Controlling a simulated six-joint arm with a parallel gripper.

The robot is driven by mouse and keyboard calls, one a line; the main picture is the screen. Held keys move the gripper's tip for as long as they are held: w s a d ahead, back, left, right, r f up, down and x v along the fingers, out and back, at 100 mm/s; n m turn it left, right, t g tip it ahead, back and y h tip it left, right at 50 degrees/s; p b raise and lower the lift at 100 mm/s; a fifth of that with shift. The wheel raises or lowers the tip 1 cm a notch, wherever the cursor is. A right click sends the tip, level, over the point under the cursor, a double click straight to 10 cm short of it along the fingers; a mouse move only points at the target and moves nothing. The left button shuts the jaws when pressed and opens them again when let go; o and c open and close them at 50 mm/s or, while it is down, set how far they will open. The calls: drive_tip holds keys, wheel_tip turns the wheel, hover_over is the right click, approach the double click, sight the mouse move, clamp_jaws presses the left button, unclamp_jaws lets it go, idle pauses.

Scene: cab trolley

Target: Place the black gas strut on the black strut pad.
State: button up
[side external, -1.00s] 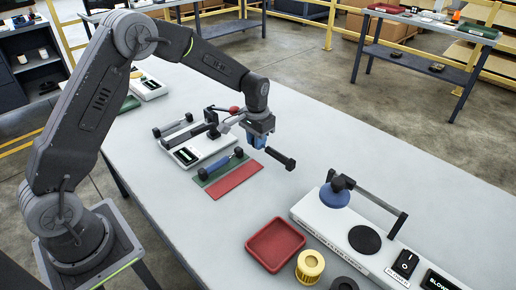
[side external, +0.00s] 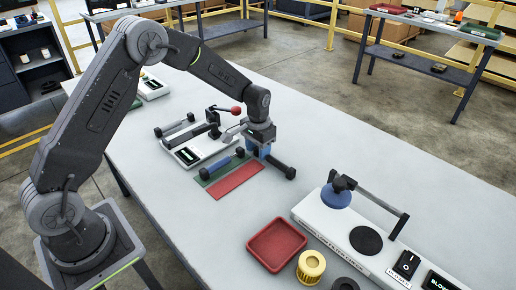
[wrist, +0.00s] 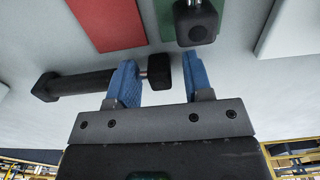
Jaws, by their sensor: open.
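The black gas strut (side external: 281,167) is at the right of my gripper (side external: 262,150), low over or on the grey table. In the wrist view the strut (wrist: 80,83) runs behind the left blue finger, with its end block between the two fingers of my gripper (wrist: 160,88). The gripper is open. I cannot tell if the strut touches the table. A bare red pad (side external: 237,180) lies left of the gripper; it also shows in the wrist view (wrist: 108,22). I see no pad that is clearly black in colour.
A blue strut (side external: 222,166) with black ends lies on a green pad (side external: 203,183) beside the red pad. Behind stands a white fixture (side external: 190,150) with a red-knobbed lever (side external: 237,111). A red tray (side external: 277,243), yellow cap (side external: 311,266) and white device (side external: 325,222) stand right.

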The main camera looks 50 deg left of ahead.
drive_tip(key=s+d+r+t, duration=0.1)
drive_tip(key=s+r, duration=0.1)
drive_tip(key=r, duration=0.7)
drive_tip(key=s+r, duration=0.3)
drive_tip(key=r, duration=0.7)
drive_tip(key=s+d+r+t, duration=0.1)
drive_tip(key=s+r+t, duration=0.1)
drive_tip(key=s, duration=0.9)
drive_tip(key=s+d+r+t, duration=0.2)
drive_tip(key=s+r, duration=0.1)
drive_tip(key=s, duration=0.9)
drive_tip(key=shift+s+d+t, duration=0.15)
drive_tip(key=shift+s+t, duration=0.15)
drive_tip(key=shift+o, duration=0.7)
drive_tip(key=shift+s+f, duration=0.2)
drive_tip(key=shift+s, duration=0.1)
